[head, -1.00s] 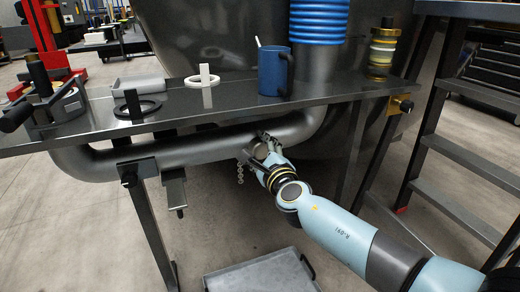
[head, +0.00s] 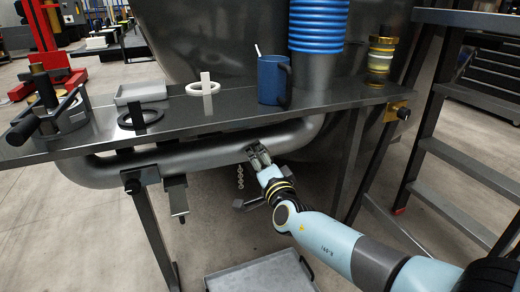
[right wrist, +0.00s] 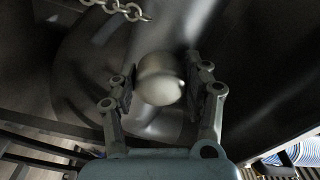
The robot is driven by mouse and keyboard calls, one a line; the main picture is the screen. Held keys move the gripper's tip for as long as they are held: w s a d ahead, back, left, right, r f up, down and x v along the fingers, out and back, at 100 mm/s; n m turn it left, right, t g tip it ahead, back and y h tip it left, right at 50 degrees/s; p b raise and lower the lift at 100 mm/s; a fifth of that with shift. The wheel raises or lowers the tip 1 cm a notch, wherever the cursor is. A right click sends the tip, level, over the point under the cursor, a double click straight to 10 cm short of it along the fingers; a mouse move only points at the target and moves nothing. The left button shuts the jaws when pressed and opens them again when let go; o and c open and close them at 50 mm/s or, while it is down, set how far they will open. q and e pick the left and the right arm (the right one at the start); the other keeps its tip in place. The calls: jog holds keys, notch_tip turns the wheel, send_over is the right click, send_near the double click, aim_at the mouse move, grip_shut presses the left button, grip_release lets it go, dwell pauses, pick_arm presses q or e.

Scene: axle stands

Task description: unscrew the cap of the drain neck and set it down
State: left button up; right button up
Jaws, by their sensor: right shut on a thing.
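The grey drain pipe (head: 200,152) runs under the edge of the metal table. My right gripper (head: 259,160) is at the underside of this pipe, near its right part. In the right wrist view, a rounded silver cap (right wrist: 160,80) sits between the fingers of my right gripper (right wrist: 161,88), which is shut on it. The cap's thread and the neck are not clear to see. A chain (head: 240,177) hangs left of the gripper and also crosses the top left of the wrist view (right wrist: 124,10). My left gripper is not in view.
A grey tray (head: 255,275) lies on the floor below. The table (head: 220,118) holds a blue mug (head: 270,80), a black ring (head: 140,115), a white ring piece (head: 203,90) and a clamp (head: 50,115). A stepladder (head: 450,150) stands at right.

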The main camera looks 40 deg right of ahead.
jog(key=n+p, duration=0.1)
jog(key=n, duration=0.4)
jog(key=shift+d+f+n, duration=0.1)
jog(key=shift+n, duration=0.4)
jog(key=o, duration=1.5)
jog(key=shift+f, duration=0.1)
jog(key=shift+m+b, duration=0.45)
jog(key=shift+m, duration=0.25)
jog(key=shift+f+m+b, duration=0.1)
jog(key=shift+m+b, duration=0.25)
jog(key=shift+m, duration=2.05)
jog(key=m+b, duration=0.1)
jog(key=m, duration=0.7)
jog(key=shift+r+b, duration=0.35)
jog(key=shift+b, duration=0.05)
jog(key=shift+r+m, duration=0.1)
jog(key=shift+m, duration=1)
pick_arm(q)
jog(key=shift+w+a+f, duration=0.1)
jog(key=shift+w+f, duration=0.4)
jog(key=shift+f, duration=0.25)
pick_arm(e)
jog(key=shift+r+m, duration=0.1)
jog(key=shift+m, duration=0.4)
